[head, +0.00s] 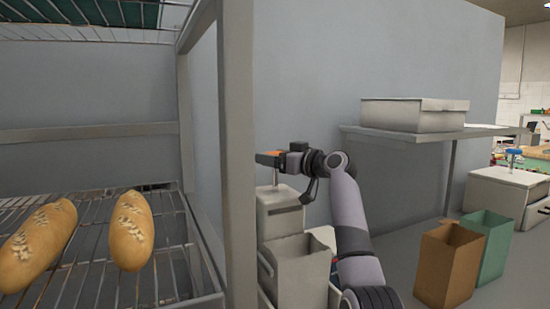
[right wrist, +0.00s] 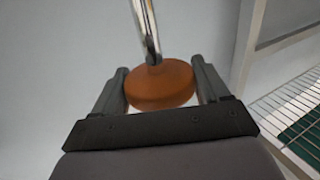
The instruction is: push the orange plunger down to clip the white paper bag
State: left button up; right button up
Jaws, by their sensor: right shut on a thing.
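The orange plunger (head: 271,153) is a round knob at the end of a metal rod. It tops a white clipping machine (head: 279,214) in the head view. My right gripper (head: 268,159) is at the knob. In the right wrist view the orange plunger (right wrist: 160,86) sits between both fingers of my right gripper (right wrist: 162,84), which is shut on it. The white paper bag (head: 297,270) stands open-topped below and in front of the machine, beside the rack post. Whether the bag's rim is in the machine is not clear. My left gripper is out of view.
A rack post (head: 238,150) stands just left of the machine. Loaves (head: 132,232) lie on the wire rack at left. Brown (head: 447,265) and green (head: 492,248) paper bags stand at right, near a white machine with a blue plunger (head: 513,153). A box (head: 413,115) rests on a shelf.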

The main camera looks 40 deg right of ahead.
aim_at(277, 182)
notch_tip(277, 182, down, 6)
jog(key=b, duration=0.4)
jog(key=shift+r, duration=0.15)
jog(key=shift+f+b, duration=0.45)
jog(key=shift+b, duration=0.1)
